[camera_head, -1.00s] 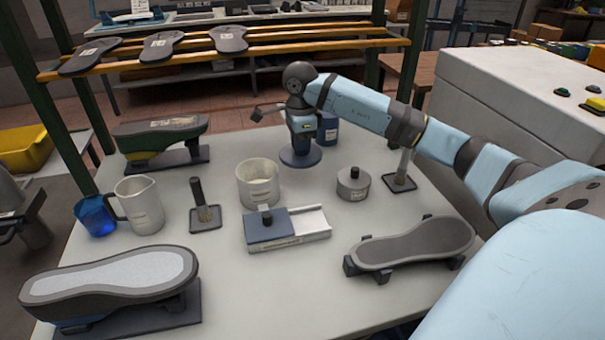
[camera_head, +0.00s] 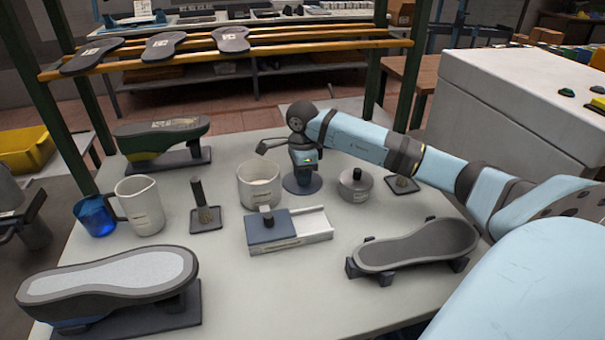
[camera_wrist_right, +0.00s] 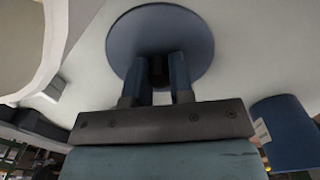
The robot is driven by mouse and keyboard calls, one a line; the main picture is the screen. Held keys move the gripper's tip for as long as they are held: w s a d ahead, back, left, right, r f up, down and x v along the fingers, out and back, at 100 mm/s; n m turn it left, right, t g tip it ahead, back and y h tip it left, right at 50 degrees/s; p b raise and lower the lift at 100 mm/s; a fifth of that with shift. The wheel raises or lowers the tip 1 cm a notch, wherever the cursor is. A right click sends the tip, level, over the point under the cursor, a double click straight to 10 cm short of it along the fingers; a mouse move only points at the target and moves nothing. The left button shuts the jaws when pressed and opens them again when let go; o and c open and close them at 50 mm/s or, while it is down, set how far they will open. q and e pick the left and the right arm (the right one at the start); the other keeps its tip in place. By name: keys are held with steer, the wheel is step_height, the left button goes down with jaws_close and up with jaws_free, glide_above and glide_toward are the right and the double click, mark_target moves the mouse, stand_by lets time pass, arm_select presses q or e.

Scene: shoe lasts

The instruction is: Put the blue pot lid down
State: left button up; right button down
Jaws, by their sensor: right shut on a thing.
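The blue pot lid (camera_head: 296,188) is a flat dark blue disc, close above or on the white table between the white beaker and a round grey lidded tin. I cannot tell whether it touches the table. My right gripper (camera_head: 303,166) points down and is shut on the lid's knob. In the right wrist view the fingers (camera_wrist_right: 155,80) close around the dark knob, with the lid (camera_wrist_right: 198,45) level beyond them. My left gripper is not in view.
The white beaker (camera_head: 258,188) stands just left of the lid, the grey tin (camera_head: 356,187) to its right. A white-and-blue box (camera_head: 305,228) lies in front. A blue cup (camera_head: 95,215) and white jug (camera_head: 140,205) are left.

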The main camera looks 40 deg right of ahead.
steer(key=c, duration=1)
jaws_free()
step_height(320, 180, up, 12)
steer(key=p, duration=0.1)
steer(key=shift+r, duration=0.15)
